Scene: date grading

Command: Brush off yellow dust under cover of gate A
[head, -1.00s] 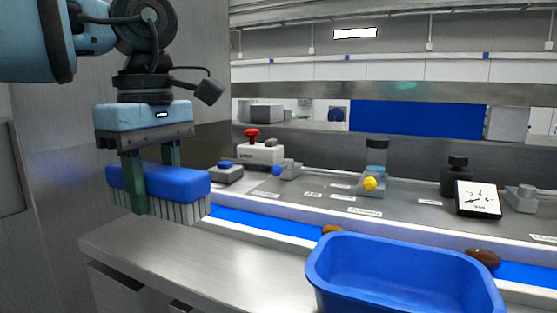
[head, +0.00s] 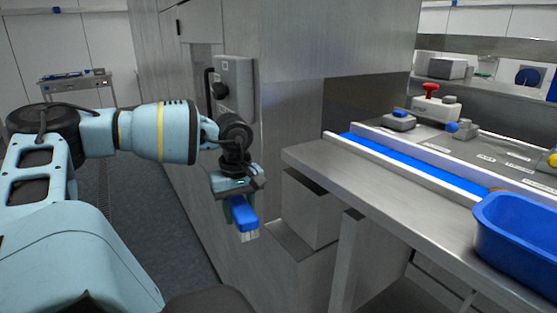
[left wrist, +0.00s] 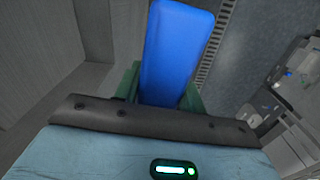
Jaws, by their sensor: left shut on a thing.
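My left gripper (head: 238,205) is shut on a brush with a blue back (head: 243,213) and pale bristles pointing down. It holds the brush in the air beside the tall steel cabinet, left of the steel bench. In the left wrist view the brush's blue back (left wrist: 176,55) sits between the green fingers, and its bristles are hidden. I cannot tell which is gate A, and no yellow dust can be made out. My right gripper is not in view.
The steel bench (head: 330,163) carries a blue conveyor belt (head: 400,160) and a blue bin (head: 515,235) at its front right. A grey box with a black handle (head: 236,85) juts from the cabinet wall. Open floor (head: 150,220) lies to the left.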

